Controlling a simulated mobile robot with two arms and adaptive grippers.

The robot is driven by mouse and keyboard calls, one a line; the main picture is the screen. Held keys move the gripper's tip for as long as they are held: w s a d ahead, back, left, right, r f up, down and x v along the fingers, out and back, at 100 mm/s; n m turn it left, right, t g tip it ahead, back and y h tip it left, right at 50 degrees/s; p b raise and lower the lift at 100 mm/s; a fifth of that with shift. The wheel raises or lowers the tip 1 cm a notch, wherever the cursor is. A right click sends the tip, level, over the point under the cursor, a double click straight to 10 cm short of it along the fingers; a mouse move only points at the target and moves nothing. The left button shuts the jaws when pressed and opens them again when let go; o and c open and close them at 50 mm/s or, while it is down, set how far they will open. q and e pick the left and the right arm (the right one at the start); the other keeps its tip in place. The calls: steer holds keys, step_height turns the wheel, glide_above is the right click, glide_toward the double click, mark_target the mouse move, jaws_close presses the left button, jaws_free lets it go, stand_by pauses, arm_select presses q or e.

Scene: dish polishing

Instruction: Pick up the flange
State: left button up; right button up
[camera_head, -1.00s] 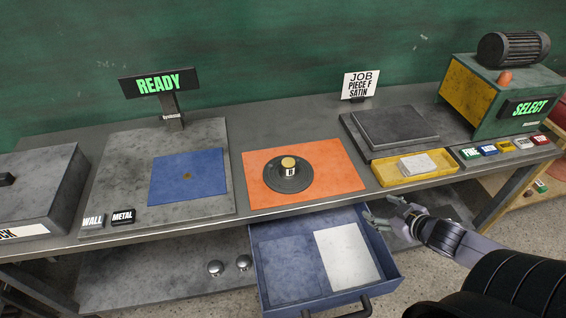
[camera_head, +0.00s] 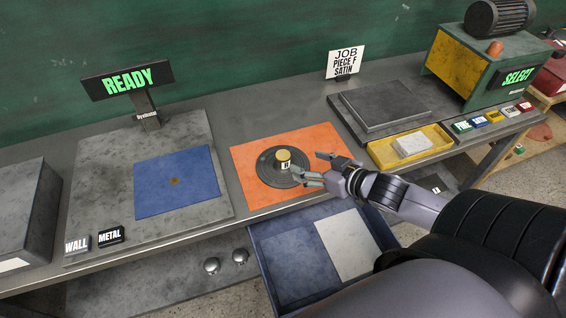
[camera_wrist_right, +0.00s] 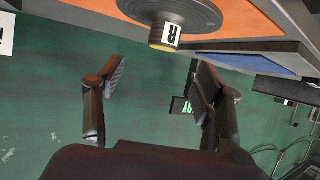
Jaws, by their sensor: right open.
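The flange (camera_head: 270,170) is a dark grey disc with a raised hub topped by a yellow-gold cap (camera_head: 283,155) and a white label. It lies flat on the orange mat (camera_head: 250,200) on the bench. My right gripper (camera_head: 314,168) is open and empty, just right of the hub, with its fingertips near or over the disc's right edge. In the right wrist view the flange (camera_wrist_right: 185,14) shows at the top, upside down, beyond the open fingers (camera_wrist_right: 157,82). I cannot tell whether a finger touches the disc. My left gripper is out of view.
An open blue drawer (camera_head: 300,260) sticks out below the mat, under my right arm. A yellow tray (camera_head: 440,145) with a pale block, colored buttons (camera_head: 490,121) and a green-yellow machine (camera_head: 480,70) stand at right. A blue mat (camera_head: 178,180) lies left.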

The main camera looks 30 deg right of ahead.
mark_target(281, 153)
steer(key=x, duration=0.5)
steer(key=shift+w, duration=0.3)
steer(key=x, duration=0.1)
steer(key=p+x, duration=0.1)
steer(key=x, duration=0.1)
steer(key=p+x, duration=0.1)
steer(key=x, duration=0.1)
steer(key=shift+a+r, duration=0.15)
steer(key=shift+a, duration=0.2)
steer(key=shift+w+f, duration=0.25)
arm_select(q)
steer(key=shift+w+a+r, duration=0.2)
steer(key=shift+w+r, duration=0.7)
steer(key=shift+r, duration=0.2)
arm_select(e)
steer(key=shift+s, duration=0.1)
steer(key=shift+c, duration=0.2)
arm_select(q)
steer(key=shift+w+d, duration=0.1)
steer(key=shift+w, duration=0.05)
arm_select(e)
jaws_close()
steer(key=shift+w+r, duration=0.2)
steer(key=shift+r, duration=0.1)
